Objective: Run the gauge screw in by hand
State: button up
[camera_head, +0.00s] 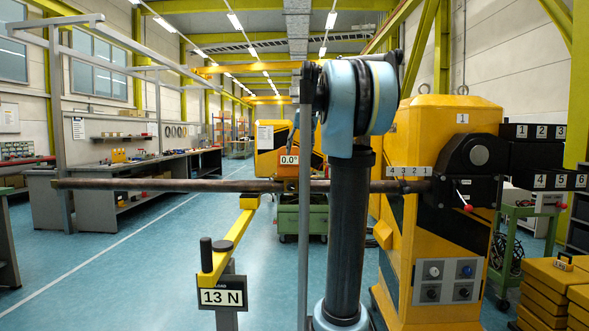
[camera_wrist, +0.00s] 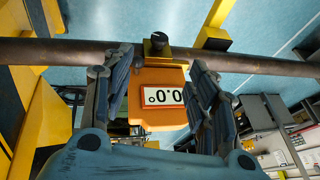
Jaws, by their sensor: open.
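In the head view the gauge (camera_head: 289,160) sits just above the bar (camera_head: 150,185), partly hidden by my arm.
A yellow machine (camera_head: 430,130) holds the bar's right end, with black numbered blocks (camera_head: 535,131) beside it. A yellow arm with a black handle (camera_head: 206,256) and a 13 N sign (camera_head: 222,297) stand front left. A workbench (camera_head: 130,185) lies left. Open blue floor lies between.

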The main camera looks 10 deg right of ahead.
aim_at(291, 187)
jog(key=x, duration=1.6)
jog(key=shift+w+f, duration=0.1)
jog(key=shift+f, duration=0.3)
